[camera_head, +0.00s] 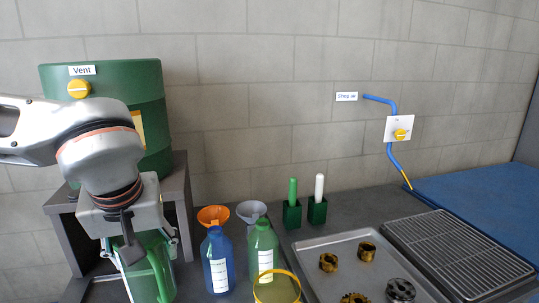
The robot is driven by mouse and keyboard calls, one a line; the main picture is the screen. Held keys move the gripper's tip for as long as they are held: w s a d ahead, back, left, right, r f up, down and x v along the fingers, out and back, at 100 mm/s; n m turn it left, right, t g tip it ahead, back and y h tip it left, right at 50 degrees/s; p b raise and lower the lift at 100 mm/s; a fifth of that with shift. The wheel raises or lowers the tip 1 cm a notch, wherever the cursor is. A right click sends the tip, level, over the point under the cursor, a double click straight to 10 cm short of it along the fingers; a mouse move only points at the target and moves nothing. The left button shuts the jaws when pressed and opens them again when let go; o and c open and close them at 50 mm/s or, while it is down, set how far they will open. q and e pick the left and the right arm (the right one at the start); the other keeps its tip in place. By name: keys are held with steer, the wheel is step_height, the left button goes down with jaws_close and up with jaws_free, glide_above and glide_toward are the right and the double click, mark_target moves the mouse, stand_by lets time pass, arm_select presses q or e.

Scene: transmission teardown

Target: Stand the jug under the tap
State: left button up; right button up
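A green jug (148,278) with a handle stands upright at the lower left, in front of the dark stand; its base is cut off by the picture's edge. My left gripper (135,250) points down at the jug's top, overlapping it in the view. I cannot tell whether its fingers grip the jug. A green drum (150,85) labelled "Vent", with a yellow knob, sits on the stand above and behind the jug. No tap is visible on the drum; my arm hides part of its front. My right gripper is out of view.
Right of the jug are a blue bottle (218,262), a green bottle (262,245), orange (214,215) and grey (251,211) funnels and a yellow-rimmed container (277,288). A metal tray (330,250) with gears and a grated tray (455,250) lie further right.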

arm_select(q)
steer(key=a+f, duration=0.2)
steer(key=f, duration=0.1)
steer(key=shift+a+m, duration=0.15)
steer(key=shift+m, duration=0.25)
steer(key=shift+r, duration=0.1)
